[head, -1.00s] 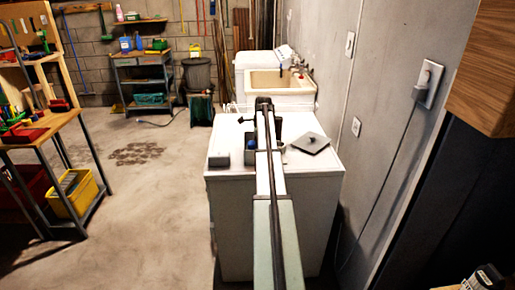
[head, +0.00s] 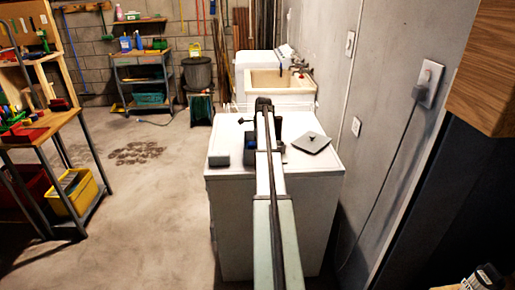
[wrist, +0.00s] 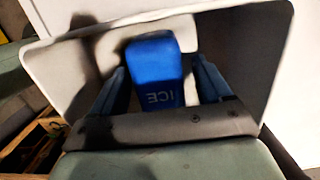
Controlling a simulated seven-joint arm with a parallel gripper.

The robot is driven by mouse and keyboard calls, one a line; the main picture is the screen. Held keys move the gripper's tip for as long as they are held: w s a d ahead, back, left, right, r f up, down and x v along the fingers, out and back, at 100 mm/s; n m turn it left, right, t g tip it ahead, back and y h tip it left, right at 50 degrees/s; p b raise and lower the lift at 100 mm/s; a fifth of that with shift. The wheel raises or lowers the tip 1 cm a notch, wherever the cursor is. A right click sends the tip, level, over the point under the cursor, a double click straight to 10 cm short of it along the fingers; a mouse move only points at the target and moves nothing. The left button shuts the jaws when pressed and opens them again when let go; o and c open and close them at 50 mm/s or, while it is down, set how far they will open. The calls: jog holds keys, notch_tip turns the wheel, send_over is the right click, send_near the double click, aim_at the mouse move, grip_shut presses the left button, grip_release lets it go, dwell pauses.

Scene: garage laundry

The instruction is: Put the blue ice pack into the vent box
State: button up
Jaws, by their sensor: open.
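The blue ice pack (wrist: 154,75), marked ICE, shows in the wrist view between the two fingers of my gripper (wrist: 159,70). My gripper is open, with one finger on each side of the pack; I cannot tell whether either finger touches it. In the head view my arm reaches over the white machine top and hides most of the gripper and pack. A small grey block (head: 222,158) sits left of the arm and a flat grey square piece with a knob (head: 311,143) lies right of it. I cannot make out for sure which thing is the vent box.
The white machine (head: 235,215) has some free top around these things. A utility sink (head: 275,84) stands behind it. A concrete wall with outlets (head: 356,126) runs along the right. A workbench (head: 45,133) stands at the left, with open floor between.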

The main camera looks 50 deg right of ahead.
notch_tip(320, 180, up, 12)
jog(key=s+d, duration=0.1)
dwell(0.5)
